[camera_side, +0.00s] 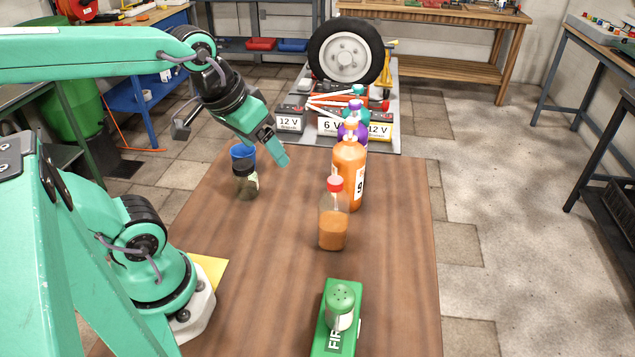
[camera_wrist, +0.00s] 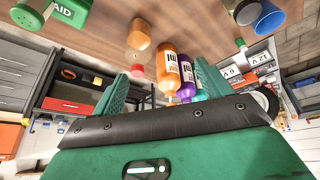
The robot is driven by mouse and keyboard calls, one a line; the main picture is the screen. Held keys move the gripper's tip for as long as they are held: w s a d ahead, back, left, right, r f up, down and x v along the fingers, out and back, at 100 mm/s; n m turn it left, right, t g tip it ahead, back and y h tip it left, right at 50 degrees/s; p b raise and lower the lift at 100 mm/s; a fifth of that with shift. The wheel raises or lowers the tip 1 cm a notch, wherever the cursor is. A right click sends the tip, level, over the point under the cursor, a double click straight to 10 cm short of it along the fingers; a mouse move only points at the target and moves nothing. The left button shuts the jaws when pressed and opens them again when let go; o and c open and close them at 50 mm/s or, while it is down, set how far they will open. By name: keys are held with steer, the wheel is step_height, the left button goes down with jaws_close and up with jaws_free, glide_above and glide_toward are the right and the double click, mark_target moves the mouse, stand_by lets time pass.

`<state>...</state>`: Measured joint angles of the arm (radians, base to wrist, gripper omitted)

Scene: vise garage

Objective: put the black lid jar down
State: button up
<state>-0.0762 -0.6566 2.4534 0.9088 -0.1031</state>
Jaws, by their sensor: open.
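The black lid jar (camera_side: 246,181) stands upright on the brown table, toward its far left side. It has a dark lid, a dark greenish body and a pale label. It also shows at the top right of the wrist view (camera_wrist: 245,11). My gripper (camera_side: 281,160) is above the table, to the right of the jar and apart from it. In the wrist view its two green fingers are spread with nothing held between them. One finger hides part of the other in the side view.
A blue cup (camera_side: 241,152) stands right behind the jar. Orange and purple bottles (camera_side: 348,165) and a red-capped bottle (camera_side: 333,228) stand to the right. The left-middle table is clear.

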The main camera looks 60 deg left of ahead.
steer(key=shift+s+d+r+m+t, duration=0.1)
steer(key=shift+s+d+m+t, duration=0.2)
steer(key=shift+s+d+m, duration=0.55)
steer(key=shift+w, duration=0.15)
stand_by(0.6)
